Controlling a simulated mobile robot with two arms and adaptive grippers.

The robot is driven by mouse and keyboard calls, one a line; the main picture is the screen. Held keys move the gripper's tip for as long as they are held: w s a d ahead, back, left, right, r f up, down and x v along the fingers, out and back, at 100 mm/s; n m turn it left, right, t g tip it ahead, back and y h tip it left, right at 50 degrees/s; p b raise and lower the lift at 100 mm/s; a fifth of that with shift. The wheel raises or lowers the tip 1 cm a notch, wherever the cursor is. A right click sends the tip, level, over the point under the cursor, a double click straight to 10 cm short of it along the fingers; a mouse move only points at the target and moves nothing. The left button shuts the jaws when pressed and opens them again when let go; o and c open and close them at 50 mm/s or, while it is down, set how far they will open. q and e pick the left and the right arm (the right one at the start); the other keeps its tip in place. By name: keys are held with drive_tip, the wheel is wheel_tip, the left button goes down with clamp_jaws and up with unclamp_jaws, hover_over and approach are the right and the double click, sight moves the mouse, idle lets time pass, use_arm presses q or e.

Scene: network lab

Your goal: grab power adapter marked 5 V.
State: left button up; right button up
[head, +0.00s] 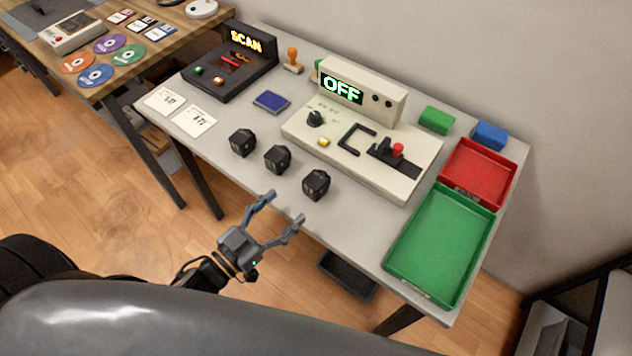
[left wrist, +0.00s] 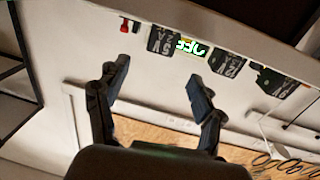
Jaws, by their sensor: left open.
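Three black power adapters stand in a slanting row on the grey table: a left one (head: 243,142), a middle one (head: 277,159) and a right one (head: 316,184). The left wrist view is upside down and shows them in reverse order. There the leftmost adapter (left wrist: 160,40) has a label that seems to read 5 V; it matches the right one in the head view. The labels on the other two (left wrist: 228,63) (left wrist: 275,82) are hard to read. My left gripper (head: 286,207) is open and empty at the table's front edge, short of the adapters. My right gripper is out of view.
Behind the adapters stands a beige test device (head: 295,132) with an OFF display. A green tray (head: 440,245) and a red tray (head: 478,172) lie at the right. A dark SCAN console (head: 230,72) and two white cards (head: 194,121) are at the left.

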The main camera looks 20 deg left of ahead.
sight(308, 187)
use_arm(q)
drive_tip(key=x, duration=0.5)
drive_tip(key=p+x, duration=0.1)
drive_tip(key=x, duration=0.4)
drive_tip(key=shift+d+f, duration=0.1)
drive_tip(key=shift+f, duration=0.15)
drive_tip(key=shift+s, duration=0.1)
drive_tip(key=c, duration=1.4)
